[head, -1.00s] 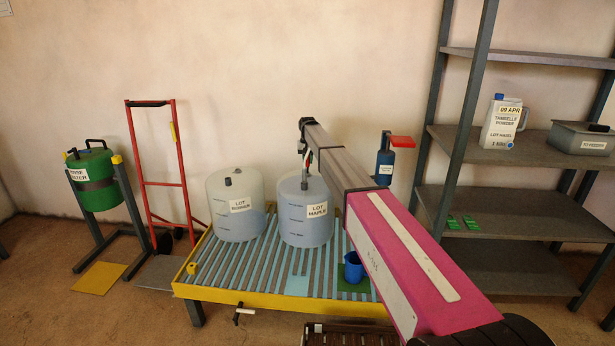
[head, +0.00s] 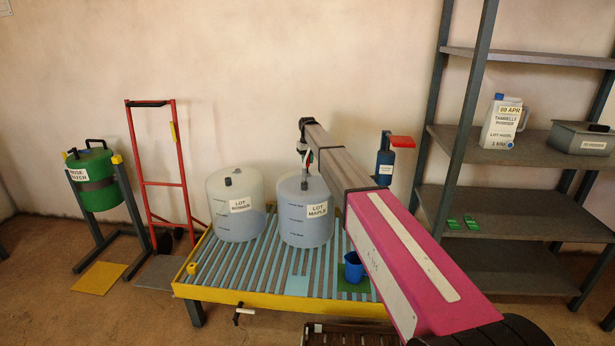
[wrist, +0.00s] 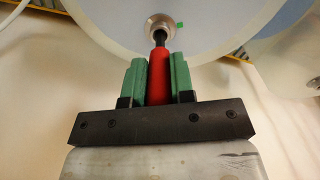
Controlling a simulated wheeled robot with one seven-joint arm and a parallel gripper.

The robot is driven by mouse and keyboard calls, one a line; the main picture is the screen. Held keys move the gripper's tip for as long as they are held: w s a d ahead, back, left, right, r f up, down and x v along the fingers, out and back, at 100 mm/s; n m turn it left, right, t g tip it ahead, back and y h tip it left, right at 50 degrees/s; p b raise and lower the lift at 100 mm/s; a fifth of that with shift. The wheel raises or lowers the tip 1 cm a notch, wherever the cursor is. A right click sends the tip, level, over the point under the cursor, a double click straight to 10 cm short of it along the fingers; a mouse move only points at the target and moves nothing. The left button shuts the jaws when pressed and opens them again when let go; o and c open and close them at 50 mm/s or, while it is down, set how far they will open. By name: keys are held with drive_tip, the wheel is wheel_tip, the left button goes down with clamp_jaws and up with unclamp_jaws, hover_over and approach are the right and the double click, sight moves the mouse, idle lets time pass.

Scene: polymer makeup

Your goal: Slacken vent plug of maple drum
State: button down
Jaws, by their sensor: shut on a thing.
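The maple drum (head: 303,226) is a translucent white drum labelled LOT MAPLE, upright on the slatted stand. My gripper (head: 304,160) is above its top, pointing down. In the wrist view my gripper (wrist: 159,64) has green fingers shut on the red handle of a tool (wrist: 159,82). The tool's dark shaft reaches a round metal fitting, the vent plug (wrist: 160,24), in the drum top and appears to be seated in it. A small green mark lies beside the fitting. The exact contact at the tip is hard to see.
A second drum (head: 236,212) stands close on the left. A blue cup (head: 353,268) sits on a green mat at the stand's front right. The slatted stand (head: 260,268) has a yellow rim. A shelf rack (head: 500,185) stands to the right.

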drive_tip(key=shift+f, duration=0.15)
drive_tip(key=c, duration=0.9)
unclamp_jaws()
wheel_tip(320, 180, up, 11)
drive_tip(key=shift+f, duration=0.1)
